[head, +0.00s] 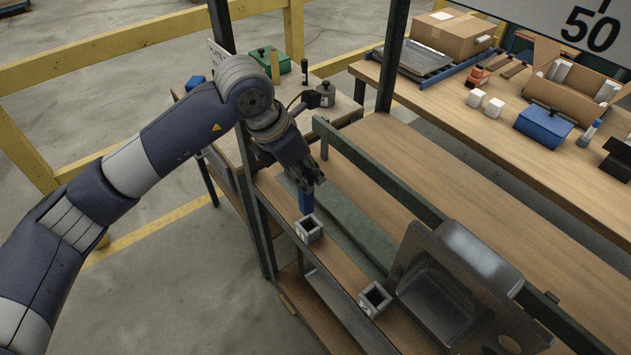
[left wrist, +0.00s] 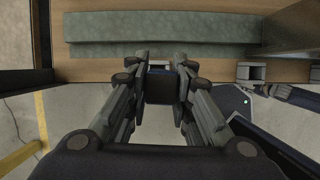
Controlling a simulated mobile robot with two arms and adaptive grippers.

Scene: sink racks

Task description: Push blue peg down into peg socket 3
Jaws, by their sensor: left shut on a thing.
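My left gripper (head: 312,184) comes in from the left and points down over the front of the wooden shelf. It is shut on the blue peg (head: 305,204), which hangs upright below the fingertips. In the left wrist view the peg (left wrist: 160,86) shows dark between the two fingers. A grey square socket (head: 309,230) stands under the peg; the peg's lower end is at its mouth, and I cannot tell how deep. A second grey socket (head: 375,299) with a dark, empty opening stands further right. The labels on the sockets are too small to read.
The shelf between the sockets is clear.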

